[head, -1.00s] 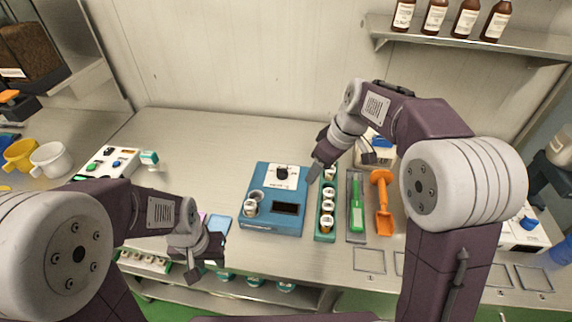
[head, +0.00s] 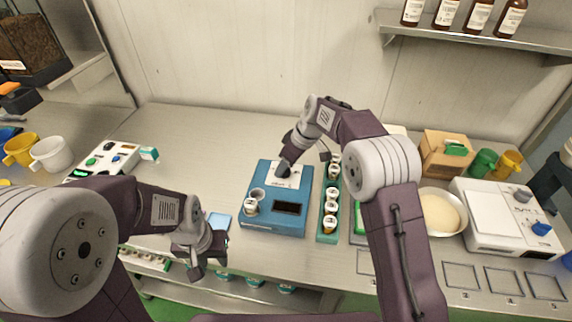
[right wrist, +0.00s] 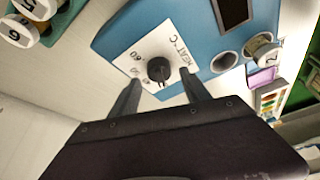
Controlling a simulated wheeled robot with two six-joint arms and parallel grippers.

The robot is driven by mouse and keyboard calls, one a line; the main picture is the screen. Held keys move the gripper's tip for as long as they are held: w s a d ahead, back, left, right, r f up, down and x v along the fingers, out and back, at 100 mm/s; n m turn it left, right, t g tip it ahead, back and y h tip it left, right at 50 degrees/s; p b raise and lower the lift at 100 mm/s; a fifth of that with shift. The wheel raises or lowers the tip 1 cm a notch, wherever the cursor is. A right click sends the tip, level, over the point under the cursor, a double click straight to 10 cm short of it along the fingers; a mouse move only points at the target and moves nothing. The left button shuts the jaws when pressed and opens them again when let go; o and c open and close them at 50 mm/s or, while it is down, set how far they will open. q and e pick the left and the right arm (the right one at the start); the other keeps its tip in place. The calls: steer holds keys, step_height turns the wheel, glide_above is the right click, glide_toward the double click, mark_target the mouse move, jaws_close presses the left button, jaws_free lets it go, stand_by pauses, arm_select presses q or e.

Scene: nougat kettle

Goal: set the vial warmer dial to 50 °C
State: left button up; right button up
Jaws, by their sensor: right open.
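The blue vial warmer (head: 262,222) stands on the bench in the middle of the head view, with a dark display and round wells, one holding a vial (head: 251,206). Its black dial (right wrist: 159,69) sits on a white plate marked HEAT °C in the right wrist view. My right gripper (right wrist: 157,92) is open, with one finger on each side of the dial and no clear grip on it; I cannot tell if the fingertips touch the plate. In the head view it covers the dial. My left gripper (head: 198,262) hangs near the front edge of the bench; its jaw state is unclear.
A green rack (head: 329,237) with several capped vials stands just right of the warmer. A white device (head: 505,216) and a bowl (head: 440,211) are farther right. White and yellow mugs (head: 50,153) stand at the left. The bench behind the warmer is clear.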

steer(key=shift+a+f, duration=0.1)
steer(key=shift+f, duration=0.15)
jaws_close()
